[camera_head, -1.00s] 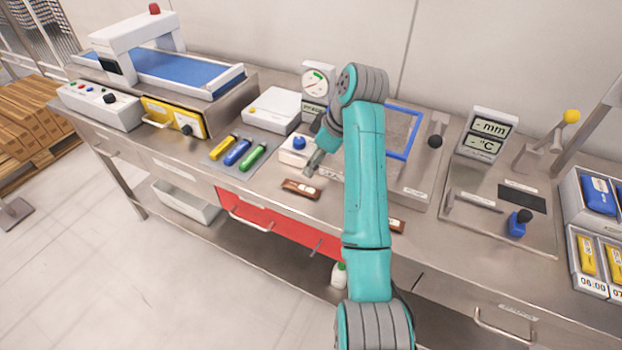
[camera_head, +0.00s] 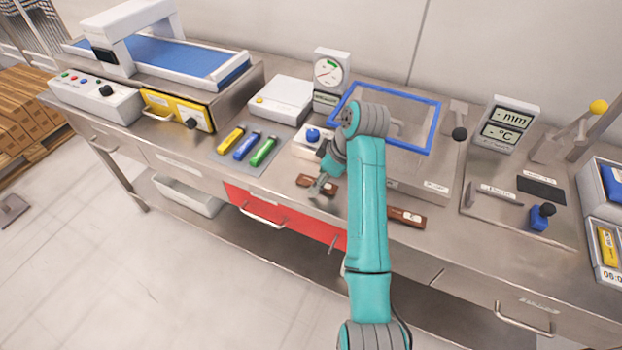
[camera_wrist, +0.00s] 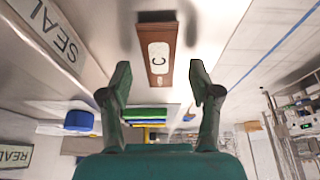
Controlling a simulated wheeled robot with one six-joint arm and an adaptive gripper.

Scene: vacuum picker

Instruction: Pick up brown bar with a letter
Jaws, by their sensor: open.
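A brown bar (camera_head: 304,180) lies on the metal bench in the head view, partly hidden by my gripper (camera_head: 319,193). In the wrist view, a brown bar (camera_wrist: 159,50) with a white label reading "C" is centred beyond the gap between my fingertips (camera_wrist: 161,80). My gripper is open and empty, with the bar apart from both fingers. A second brown bar (camera_head: 407,217) with a pale label lies right of my arm, near the bench's front edge; its letter is too small to read.
Yellow, blue and green tubes (camera_head: 246,146) lie left of my gripper. A white box with a blue knob (camera_head: 312,136) stands just behind it. A blue-framed tray (camera_head: 433,122) sits behind my arm. A red drawer (camera_head: 290,222) is below the bench edge.

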